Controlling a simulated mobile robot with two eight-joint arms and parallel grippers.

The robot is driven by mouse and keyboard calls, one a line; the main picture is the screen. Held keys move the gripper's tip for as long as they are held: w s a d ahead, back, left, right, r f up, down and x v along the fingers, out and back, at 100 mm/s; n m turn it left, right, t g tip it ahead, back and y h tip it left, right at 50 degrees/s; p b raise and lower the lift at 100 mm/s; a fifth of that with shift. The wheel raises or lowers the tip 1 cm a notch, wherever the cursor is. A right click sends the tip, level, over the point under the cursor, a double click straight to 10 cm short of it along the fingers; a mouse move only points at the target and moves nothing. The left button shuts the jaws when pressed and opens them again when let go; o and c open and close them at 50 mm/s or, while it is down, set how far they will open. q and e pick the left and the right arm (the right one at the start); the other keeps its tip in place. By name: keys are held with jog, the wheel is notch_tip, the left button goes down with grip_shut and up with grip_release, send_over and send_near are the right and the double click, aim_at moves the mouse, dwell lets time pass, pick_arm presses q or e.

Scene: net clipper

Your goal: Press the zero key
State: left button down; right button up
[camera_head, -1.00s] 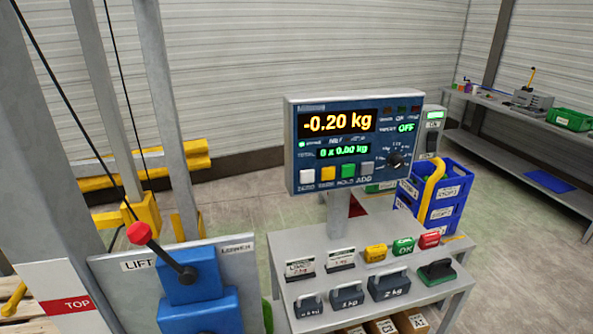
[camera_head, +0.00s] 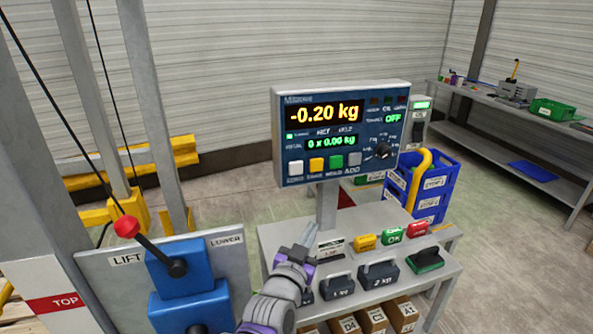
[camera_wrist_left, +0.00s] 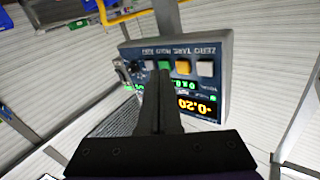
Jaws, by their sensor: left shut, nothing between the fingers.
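The scale's display panel (camera_head: 341,132) stands on a post above the grey bench and reads -0.20 kg. Its zero key (camera_head: 296,167) is the white square at the left end of the bottom row. A yellow, a green and a grey key sit to its right. My left gripper (camera_head: 308,230) is shut and empty, below the panel and in front of the post, apart from the keys. The left wrist view shows the panel upside down, with the white zero key (camera_wrist_left: 205,68) to the right of my shut fingers (camera_wrist_left: 163,82). My right gripper is not in view.
A blue lift lever box (camera_head: 181,268) with a red-knobbed lever stands at the left. The space in front of the panel is clear.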

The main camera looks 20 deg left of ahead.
aim_at(301, 165)
pick_arm(q)
jog(key=w+r+n+t+y, duration=0.1)
jog(key=w+r+t+y, duration=0.1)
jog(key=r, duration=0.4)
jog(key=shift+w+a+r+t+y, duration=0.15)
jog(key=shift+w+a+t+y, duration=0.2)
jog(key=shift+w+t, duration=0.65)
jog(key=shift+s, duration=0.2)
jog(key=shift+w+a, duration=0.85)
jog(key=shift+w, duration=0.35)
jog(key=shift+w+a, duration=0.8)
jog(key=shift+w, duration=0.45)
jog(key=shift+w+a, duration=0.85)
jog(key=shift+w, duration=0.35)
jog(key=shift+w, duration=0.1)
jog(key=shift+w+a, duration=0.2)
jog(key=shift+w, duration=0.1)
jog(key=shift+w+a, duration=0.25)
jog(key=shift+w, duration=0.05)
jog(key=shift+s+d, duration=0.1)
jog(key=shift+s, duration=0.05)
jog(key=shift+s+d, duration=0.4)
jog(key=shift+s, duration=0.15)
